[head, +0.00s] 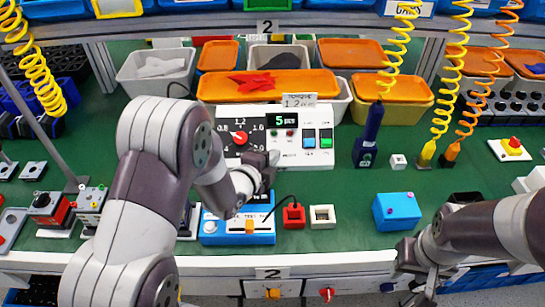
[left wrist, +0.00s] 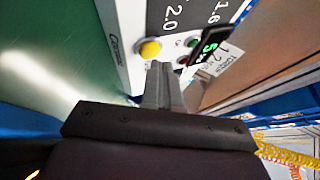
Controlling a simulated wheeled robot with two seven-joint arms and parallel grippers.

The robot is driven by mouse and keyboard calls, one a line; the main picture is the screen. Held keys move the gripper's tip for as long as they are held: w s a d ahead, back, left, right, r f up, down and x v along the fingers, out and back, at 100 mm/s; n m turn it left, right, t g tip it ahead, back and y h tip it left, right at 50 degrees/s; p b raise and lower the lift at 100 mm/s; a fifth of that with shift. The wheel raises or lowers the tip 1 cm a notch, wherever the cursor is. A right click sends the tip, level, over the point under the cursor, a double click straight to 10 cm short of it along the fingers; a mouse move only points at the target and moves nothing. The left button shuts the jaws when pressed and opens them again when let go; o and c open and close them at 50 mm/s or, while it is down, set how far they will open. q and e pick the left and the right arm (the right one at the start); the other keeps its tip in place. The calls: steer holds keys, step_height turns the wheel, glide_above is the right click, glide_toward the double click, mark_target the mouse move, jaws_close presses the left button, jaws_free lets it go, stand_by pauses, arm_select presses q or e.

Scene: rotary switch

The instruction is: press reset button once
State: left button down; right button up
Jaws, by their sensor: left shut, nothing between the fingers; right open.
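A white control box (head: 318,158) stands at the back of the green bench. It has a black dial plate with a red knob (head: 240,137), a green-lit display (head: 286,120), a blue switch (head: 309,138) and a green switch (head: 326,137). My left gripper (head: 268,160) is shut and empty at the box's front. In the left wrist view, its fingertips (left wrist: 158,68) are close to a round yellow button (left wrist: 150,50); I cannot tell whether they touch. The yellow button is hidden in the head view. No reset label is readable. My right gripper (head: 413,270) is open near the bench's front edge.
A blue box with an orange part (head: 249,227) lies under my left arm. A red block (head: 294,215), a white block (head: 322,216) and a blue block (head: 397,212) stand nearby. Orange trays (head: 268,87) are behind the control box. Coiled cables (head: 441,120) hang at the right.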

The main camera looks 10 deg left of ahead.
arm_select(q)
steer(key=shift+s+f+b, duration=0.1)
steer(key=shift+f+b, duration=0.5)
steer(key=shift+f, duration=0.2)
stand_by(1.0)
steer(key=shift+s, duration=0.1)
stand_by(0.4)
steer(key=s+r+p, duration=0.2)
steer(key=r, duration=0.1)
steer(key=shift+s+d+r+p, duration=0.2)
steer(key=shift+s+d+p, duration=0.15)
steer(key=shift+d, duration=0.05)
steer(key=shift+s+d+r+p, duration=0.1)
steer(key=shift+s+r+p, duration=0.25)
steer(key=shift+r, duration=0.25)
